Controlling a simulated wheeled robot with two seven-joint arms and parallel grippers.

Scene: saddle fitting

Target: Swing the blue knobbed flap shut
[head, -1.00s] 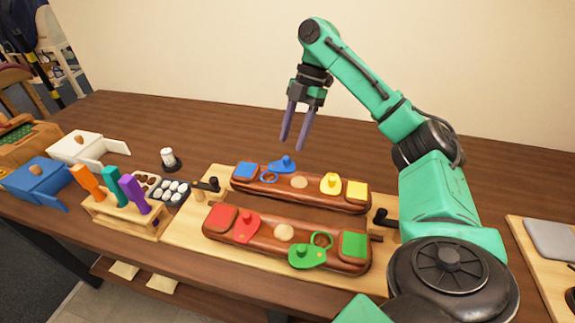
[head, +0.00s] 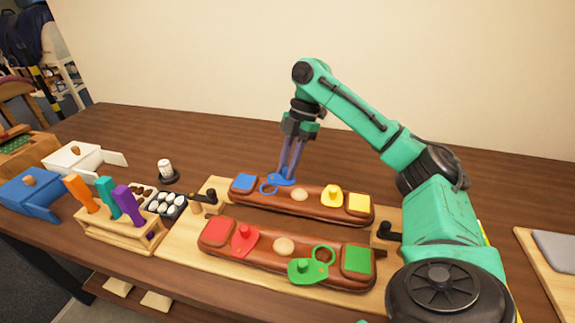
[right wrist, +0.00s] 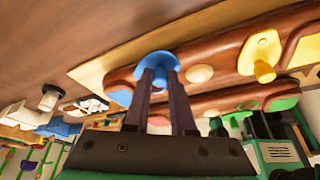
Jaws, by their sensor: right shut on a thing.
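The blue knobbed flap (head: 284,179) is on the rear brown saddle bar (head: 312,203), beside a blue ring (head: 268,187) and to the right of the blue square (head: 243,182). My right gripper (head: 289,172) points down at the flap and is shut on its knob; the fingers hide most of the knob. In the right wrist view the two fingers (right wrist: 158,82) meet the blue flap (right wrist: 156,66). The ring looks uncovered, with the flap to its right. My left gripper is not in view.
The yellow flap (head: 332,196) and yellow square (head: 359,204) share the rear bar. The front bar (head: 262,256) carries a red flap (head: 243,240) and a green flap (head: 309,268). Black clamps (head: 390,231) stand at the board's ends. A tool rack (head: 130,234) stands left.

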